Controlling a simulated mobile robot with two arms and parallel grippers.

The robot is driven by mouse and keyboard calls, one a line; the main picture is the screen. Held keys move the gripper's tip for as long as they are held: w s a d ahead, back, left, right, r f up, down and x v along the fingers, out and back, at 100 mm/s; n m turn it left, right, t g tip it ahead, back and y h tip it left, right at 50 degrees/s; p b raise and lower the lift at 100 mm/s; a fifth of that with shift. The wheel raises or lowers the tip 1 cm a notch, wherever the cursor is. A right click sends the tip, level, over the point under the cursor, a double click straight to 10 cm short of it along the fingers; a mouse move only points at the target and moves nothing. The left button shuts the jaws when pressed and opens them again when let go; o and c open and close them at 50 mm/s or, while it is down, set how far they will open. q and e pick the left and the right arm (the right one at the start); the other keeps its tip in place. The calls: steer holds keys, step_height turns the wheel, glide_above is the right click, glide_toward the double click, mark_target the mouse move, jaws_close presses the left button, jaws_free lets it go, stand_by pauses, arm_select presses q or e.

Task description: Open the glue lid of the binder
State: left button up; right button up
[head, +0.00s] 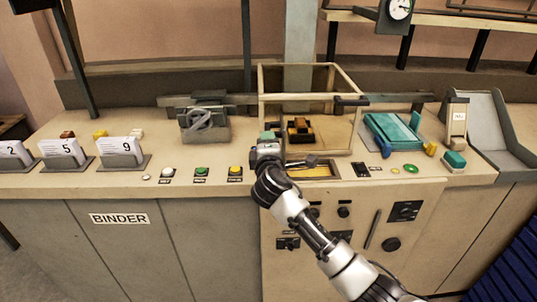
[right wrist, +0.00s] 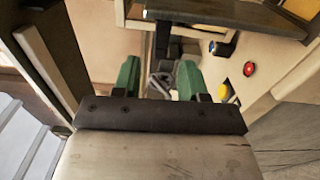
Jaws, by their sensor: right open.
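The binder is a long cream machine with a BINDER label (head: 119,219) on its front. Near its middle, a recessed slot (head: 316,172) with a yellow inside has a dark handle-like piece (head: 300,162) at its edge; I cannot tell for sure that this is the glue lid. My right gripper (head: 268,140) is just left of the slot, above the machine top. In the right wrist view its green fingers (right wrist: 158,80) are apart, with a grey metal part between or beyond them. Contact cannot be told. My left gripper is out of view.
An open-framed box (head: 350,103) stands behind the slot. Left are a grey clamp (head: 204,124), white, green and yellow buttons (head: 202,172) and numbered card stands (head: 120,152). Right are a teal block (head: 393,130) and a grey chute (head: 489,125).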

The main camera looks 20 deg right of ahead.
steer(key=shift+v, duration=1.8)
